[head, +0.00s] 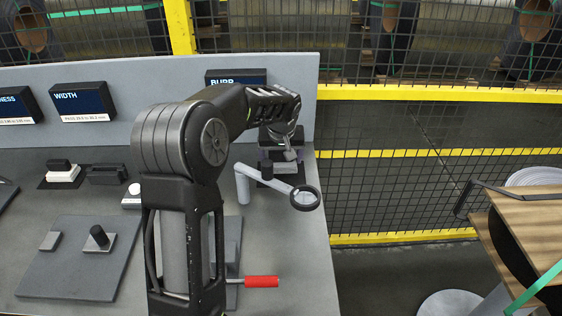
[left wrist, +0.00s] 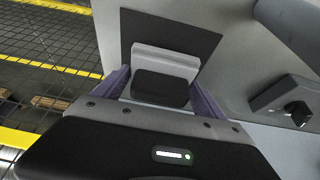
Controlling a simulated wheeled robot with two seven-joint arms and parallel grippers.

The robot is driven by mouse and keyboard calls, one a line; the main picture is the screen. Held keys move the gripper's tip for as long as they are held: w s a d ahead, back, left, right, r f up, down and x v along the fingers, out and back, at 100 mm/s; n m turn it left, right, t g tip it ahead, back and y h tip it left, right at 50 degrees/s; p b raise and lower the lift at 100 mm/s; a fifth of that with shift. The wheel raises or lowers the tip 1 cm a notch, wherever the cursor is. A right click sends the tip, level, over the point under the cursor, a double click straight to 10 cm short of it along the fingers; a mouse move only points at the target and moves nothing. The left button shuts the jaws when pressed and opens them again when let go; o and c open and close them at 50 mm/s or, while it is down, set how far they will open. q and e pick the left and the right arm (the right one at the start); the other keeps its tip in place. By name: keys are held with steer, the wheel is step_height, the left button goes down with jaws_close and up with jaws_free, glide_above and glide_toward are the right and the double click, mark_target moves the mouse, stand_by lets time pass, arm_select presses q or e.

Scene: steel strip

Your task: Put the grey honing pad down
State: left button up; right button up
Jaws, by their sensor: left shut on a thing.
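My left gripper (head: 290,153) reaches over the far right part of the bench, by the BURR display. In the left wrist view its two fingers (left wrist: 161,92) are shut on the grey honing pad, a light grey block (left wrist: 165,62) with a black grip on top. The pad is over a dark square mat (left wrist: 205,44), with mat showing beyond and beside it. I cannot tell whether its underside touches the mat. In the head view the pad is mostly hidden by my gripper and the magnifier stand. My right gripper is not in view.
A magnifier (head: 305,198) on a grey arm stands just in front of my left gripper. A white block with a black grip (head: 62,172) and a black block (head: 107,174) sit at the left. A red handle (head: 261,282) is at the front. Mesh fencing (head: 400,130) stands beyond the bench.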

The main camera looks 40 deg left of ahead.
arm_select(q)
steer(key=shift+f, duration=1.05)
steer(key=shift+f, duration=0.15)
steer(key=o, duration=1.3)
steer(key=shift+o, duration=0.2)
steer(key=b+v, duration=0.1)
steer(key=v, duration=1.1)
steer(key=shift+r, duration=0.2)
